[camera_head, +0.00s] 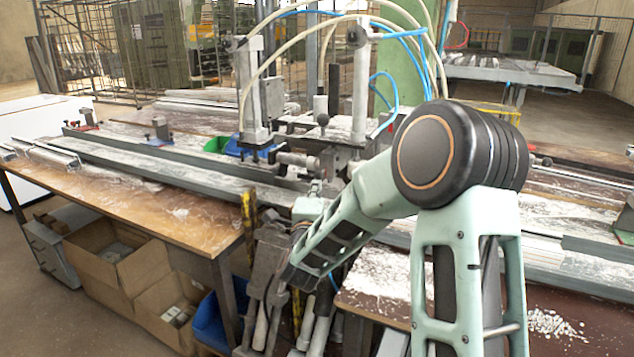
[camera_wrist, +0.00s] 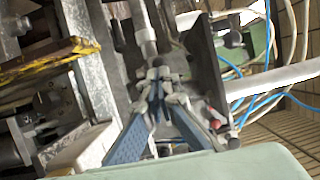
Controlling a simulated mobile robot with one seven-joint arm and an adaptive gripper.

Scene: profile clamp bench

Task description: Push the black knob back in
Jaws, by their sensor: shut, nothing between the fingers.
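A black ball knob (camera_head: 323,119) shows on the clamp fixture (camera_head: 357,100) in the head view, between its two upright cylinders. I cannot tell for sure whether it is the task's knob. My gripper (camera_wrist: 158,76) is shut and empty in the wrist view, its fingertips together. They point at the end of a grey metal rod (camera_wrist: 146,35) on the fixture; whether they touch it I cannot tell. In the head view my arm reaches left to the fixture's front, and the fingers are hard to make out there.
Long metal profiles (camera_head: 180,168) run across the wooden bench (camera_head: 190,218). Blue and pale hoses (camera_wrist: 262,105) hang close to the fixture. Clamps and tools (camera_head: 268,262) hang below the bench gap. Cardboard boxes (camera_head: 105,255) and a blue bin (camera_head: 208,322) stand underneath.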

